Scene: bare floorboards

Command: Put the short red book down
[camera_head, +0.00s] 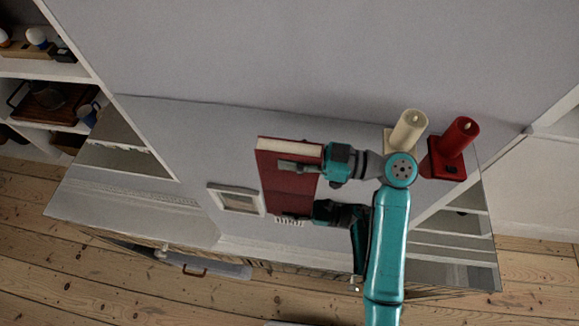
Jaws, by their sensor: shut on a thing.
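The short red book (288,184) is upright near the middle of the view, its pale page edge on top and its red cover facing me. My gripper (298,168) reaches in from the right and is shut on the book, with one finger across the cover. The other finger is hidden behind the book. The book is above a glossy, mirror-like top (150,200). A darker gripper shape below looks like a reflection. I cannot tell whether the book's lower edge touches the top.
A small white picture frame (236,188) is just left of the book. A cream candle (409,128) and a red candle (458,137) stand to the right, near the wall. White shelves (45,69) with items are at upper left. The top's left part is clear.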

